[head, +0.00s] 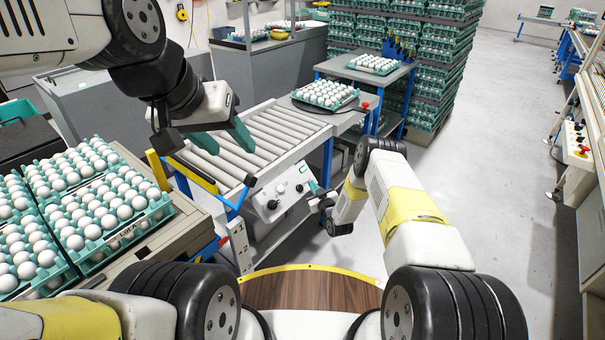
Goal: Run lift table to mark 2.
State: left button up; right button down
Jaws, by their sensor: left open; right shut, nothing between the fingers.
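My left gripper (222,139), with teal fingers, is open and empty above the rollers. A low brown-grey table (172,236) at the left carries several teal trays of white eggs; it looks like the lift table. A small white plate (240,246) with dark markings stands beside it; its markings are too small to read.
The roller conveyor (262,130) leads back to a dark turntable holding an egg tray (325,103). A red button (365,106) is at its right. A blue-legged table (340,68) and tall tray stacks (428,55) stand behind. The floor (490,130) at the right is clear.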

aim_at(300, 188)
jog(key=shift+w+a+f, duration=0.5)
jog(key=shift+a+f, duration=0.15)
jog(key=shift+f, duration=0.1)
jog(key=shift+w+a+f, duration=0.45)
jog(key=shift+a+f, duration=0.2)
jog(key=shift+f, duration=0.05)
jog(key=shift+a+f, duration=0.1)
dwell(1.0)
jog(key=shift+w+a+f, duration=0.15)
jog(key=shift+f, duration=0.05)
jog(key=shift+w+a+f, duration=0.25)
jog(key=shift+a+f, duration=0.1)
dwell(2.8)
dwell(1.7)
jog(key=shift+s+d+r, duration=0.45)
jog(key=shift+d+r, duration=0.15)
jog(key=shift+r, duration=0.05)
